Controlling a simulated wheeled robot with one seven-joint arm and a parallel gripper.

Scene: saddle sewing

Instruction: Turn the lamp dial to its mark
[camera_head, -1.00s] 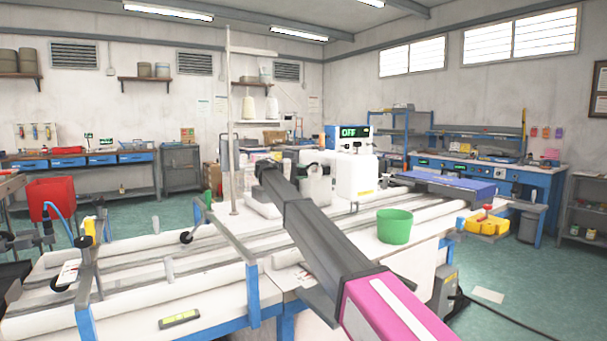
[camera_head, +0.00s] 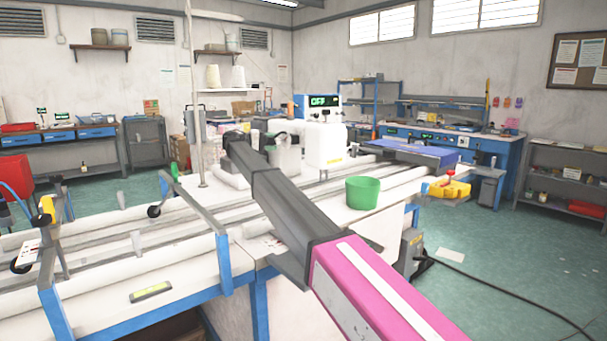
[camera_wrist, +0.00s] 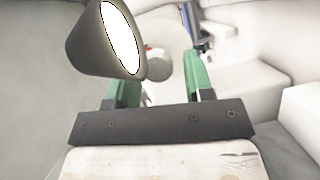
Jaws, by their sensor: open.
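The lamp (camera_wrist: 103,40) is a dark grey cone with a glowing white face, at the upper left of the wrist view, partly in front of my left finger. A pale round knob-like part (camera_wrist: 157,65) shows just beyond the lamp, with a small red spot near it; I cannot tell for sure whether it is the dial, and no mark is readable. My gripper (camera_wrist: 162,68) is open, its two green fingers apart on either side of that part in the picture, with no contact visible. In the head view my arm reaches to the white sewing machine (camera_head: 325,145); the fingers are not clear there.
A control box (camera_head: 318,106) reading OFF stands on the machine. A green bucket (camera_head: 362,192) sits on the table to the right of my arm. Cone spools (camera_head: 238,77) stand behind. A yellow tray (camera_head: 450,190) is at the table's right end. Open floor lies right.

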